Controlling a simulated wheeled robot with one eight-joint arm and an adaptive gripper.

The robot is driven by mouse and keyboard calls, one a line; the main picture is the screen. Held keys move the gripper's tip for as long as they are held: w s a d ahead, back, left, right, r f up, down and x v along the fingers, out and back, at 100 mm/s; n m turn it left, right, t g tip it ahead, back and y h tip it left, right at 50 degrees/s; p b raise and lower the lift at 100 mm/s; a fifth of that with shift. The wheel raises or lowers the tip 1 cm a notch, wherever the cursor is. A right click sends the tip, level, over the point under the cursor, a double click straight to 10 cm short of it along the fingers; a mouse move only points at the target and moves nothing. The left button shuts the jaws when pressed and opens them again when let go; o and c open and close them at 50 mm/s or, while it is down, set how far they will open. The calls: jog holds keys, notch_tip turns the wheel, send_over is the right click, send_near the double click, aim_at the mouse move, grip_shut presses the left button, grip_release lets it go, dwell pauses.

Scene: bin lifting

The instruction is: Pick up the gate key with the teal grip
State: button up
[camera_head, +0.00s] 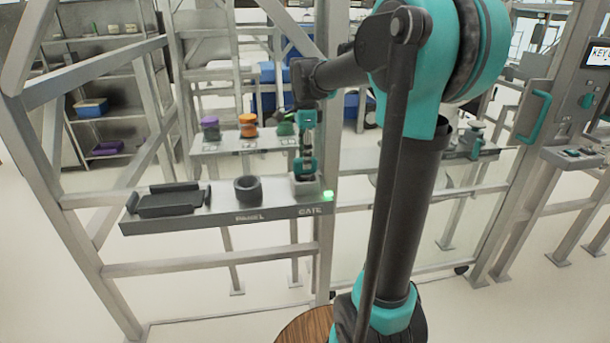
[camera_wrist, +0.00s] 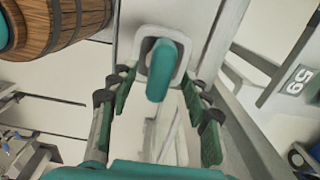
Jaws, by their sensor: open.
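The gate key's teal grip (camera_wrist: 163,68) stands up from a pale square socket in the wrist view. The socket (camera_head: 305,184) is at the right end of a grey shelf (camera_head: 225,222), above the GATE label. My gripper (camera_head: 305,160) points down over this socket in the head view. In the wrist view its fingers, with green pads, are spread on the left and right of the teal grip. I see a gap on each side. In the head view the gripper mostly hides the key, and its lower part is hidden in the socket.
A black round holder (camera_head: 248,188) and a black tray (camera_head: 166,201) are left of the socket. A green light (camera_head: 328,194) glows at the shelf's right end. Metal frame posts (camera_head: 326,240) stand close by. A wooden barrel (camera_wrist: 60,30) shows in the wrist view.

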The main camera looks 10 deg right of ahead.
jog(key=shift+f, duration=0.85)
grip_shut()
